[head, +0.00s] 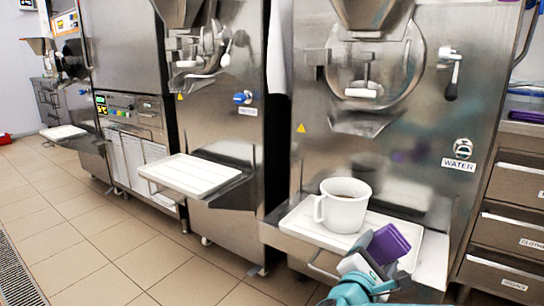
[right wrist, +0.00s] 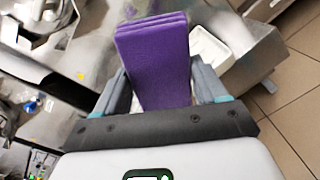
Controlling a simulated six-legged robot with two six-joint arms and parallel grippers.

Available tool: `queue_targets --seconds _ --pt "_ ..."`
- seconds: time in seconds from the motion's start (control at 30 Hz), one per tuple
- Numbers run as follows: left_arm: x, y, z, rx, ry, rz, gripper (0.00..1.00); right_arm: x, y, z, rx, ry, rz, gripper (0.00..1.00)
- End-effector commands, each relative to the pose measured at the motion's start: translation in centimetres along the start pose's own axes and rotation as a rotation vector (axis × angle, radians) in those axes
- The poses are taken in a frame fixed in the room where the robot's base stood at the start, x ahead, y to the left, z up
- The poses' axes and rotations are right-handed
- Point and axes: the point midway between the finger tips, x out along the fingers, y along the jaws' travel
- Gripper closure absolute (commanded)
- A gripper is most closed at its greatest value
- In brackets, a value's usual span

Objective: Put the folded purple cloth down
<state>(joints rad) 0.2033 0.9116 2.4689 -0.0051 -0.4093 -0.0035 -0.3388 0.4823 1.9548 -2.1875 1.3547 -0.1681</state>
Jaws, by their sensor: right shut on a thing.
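The folded purple cloth (head: 389,243) is held up at the tip of my right gripper (head: 372,262), in front of the nearest freezer's shelf. In the right wrist view the cloth (right wrist: 157,62) stands between the two fingers of the right gripper (right wrist: 165,92), which are shut on it. The cloth shows as a stack of folded layers. In the head view it overlaps the front right part of the white tray (head: 291,222); I cannot tell whether it touches the tray. My left gripper is not in view.
Another white tray (head: 190,174) sits on the middle freezer's shelf. Drawers (head: 508,238) stand at the right. The tiled floor (head: 90,240) is clear.

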Motion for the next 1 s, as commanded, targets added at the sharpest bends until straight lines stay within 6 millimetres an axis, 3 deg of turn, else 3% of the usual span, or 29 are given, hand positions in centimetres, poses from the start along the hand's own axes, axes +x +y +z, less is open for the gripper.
queue_targets --seconds 0.2,0.4,0.57,0.87,1.0 --pt "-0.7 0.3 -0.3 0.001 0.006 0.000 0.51 -1.5 -4.5 -2.0 -0.006 0.061 0.067 0.53" --pt "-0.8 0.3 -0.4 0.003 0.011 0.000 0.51 -4.4 -6.7 -4.0 -0.003 0.144 0.169 0.53" --pt "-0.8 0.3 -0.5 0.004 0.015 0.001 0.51 -7.1 -6.5 -5.2 0.000 0.222 0.271 0.53" --pt "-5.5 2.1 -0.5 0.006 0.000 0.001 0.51 -6.7 -4.5 -2.7 -0.001 0.177 0.213 0.53" --pt "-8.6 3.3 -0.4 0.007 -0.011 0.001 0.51 -6.8 -3.3 -1.1 -0.002 0.146 0.176 0.53"
